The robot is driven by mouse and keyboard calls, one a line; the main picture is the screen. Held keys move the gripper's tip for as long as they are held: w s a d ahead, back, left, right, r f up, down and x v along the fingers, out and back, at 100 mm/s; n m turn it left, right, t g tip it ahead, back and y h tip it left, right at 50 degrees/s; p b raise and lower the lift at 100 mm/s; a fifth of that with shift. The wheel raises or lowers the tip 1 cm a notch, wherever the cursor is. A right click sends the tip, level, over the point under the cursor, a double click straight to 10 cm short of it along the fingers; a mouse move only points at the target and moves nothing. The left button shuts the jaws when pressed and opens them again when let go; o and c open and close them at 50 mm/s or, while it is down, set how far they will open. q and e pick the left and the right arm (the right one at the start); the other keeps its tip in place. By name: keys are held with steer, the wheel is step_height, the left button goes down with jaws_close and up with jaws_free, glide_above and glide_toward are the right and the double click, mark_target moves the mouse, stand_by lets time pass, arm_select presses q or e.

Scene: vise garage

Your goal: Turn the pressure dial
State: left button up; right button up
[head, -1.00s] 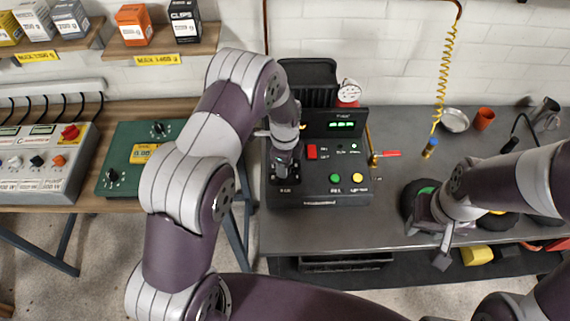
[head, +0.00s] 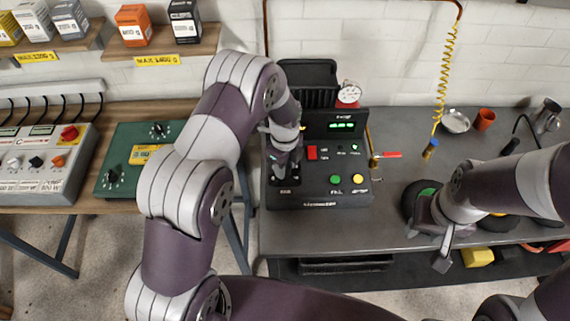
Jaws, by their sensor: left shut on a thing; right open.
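A dark control panel (head: 318,190) stands on the grey bench, with a lit green display (head: 341,126), a red switch (head: 311,153), a green button (head: 335,179) and a yellow button (head: 358,179). My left gripper (head: 285,172) points down at the panel's left side. It is shut on the pressure dial there, which its fingers mostly hide. My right gripper (head: 444,255) is open and empty over the bench's front edge at the right, well apart from the panel.
A round gauge (head: 349,94) stands behind the panel. A red-handled valve (head: 387,155) is at its right side. A metal bowl (head: 455,120) and an orange cup (head: 485,120) stand at the back right. The bench (head: 400,225) is bare in front of the panel.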

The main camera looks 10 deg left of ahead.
arm_select(q)
steer(key=o, duration=1)
steer(key=shift+r, duration=0.15)
step_height(320, 180, up, 12)
steer(key=shift+r+b, duration=0.25)
steer(key=shift+b, duration=0.85)
